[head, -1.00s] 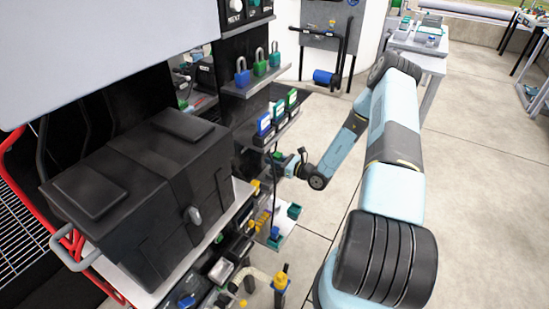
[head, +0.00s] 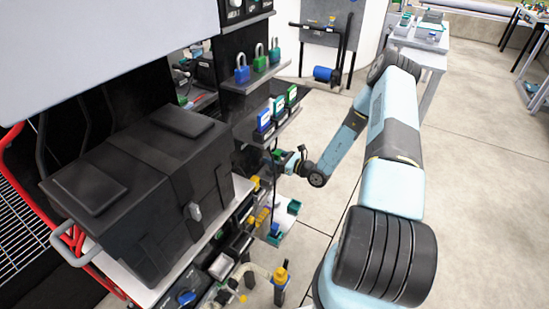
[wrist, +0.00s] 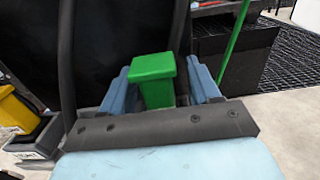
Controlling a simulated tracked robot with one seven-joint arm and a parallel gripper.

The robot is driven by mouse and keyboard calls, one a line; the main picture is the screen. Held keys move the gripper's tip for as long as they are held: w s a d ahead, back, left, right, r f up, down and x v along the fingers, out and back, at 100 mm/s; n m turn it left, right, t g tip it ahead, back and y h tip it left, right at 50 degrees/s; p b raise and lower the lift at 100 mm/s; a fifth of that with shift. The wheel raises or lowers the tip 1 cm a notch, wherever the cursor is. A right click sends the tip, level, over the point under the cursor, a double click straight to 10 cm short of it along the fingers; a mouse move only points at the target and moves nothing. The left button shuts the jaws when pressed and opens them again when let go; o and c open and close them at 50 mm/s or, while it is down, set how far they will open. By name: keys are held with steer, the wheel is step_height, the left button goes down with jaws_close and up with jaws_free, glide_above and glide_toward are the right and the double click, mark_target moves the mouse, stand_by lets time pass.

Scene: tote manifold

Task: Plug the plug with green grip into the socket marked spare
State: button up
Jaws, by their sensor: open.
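The plug with green grip (wrist: 153,80) shows in the wrist view, its green block standing between the two blue fingers of my gripper (wrist: 158,88). The fingers are open, one on each side of the green grip, with no clear sign of a squeeze. The plug's lower part is hidden behind the dark gripper bar. In the head view my gripper (head: 287,160) is small, beside the dark rack below the lower shelf. I cannot make out a socket marked spare in either view.
A yellow block (wrist: 15,112) with a white label stands left in the wrist view. In the head view, padlocks (head: 259,60) stand on a shelf above my gripper, and a black case (head: 140,185) sits to the left. Open floor (head: 480,200) lies right of my arm.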

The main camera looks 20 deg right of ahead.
steer(key=v, duration=1.4)
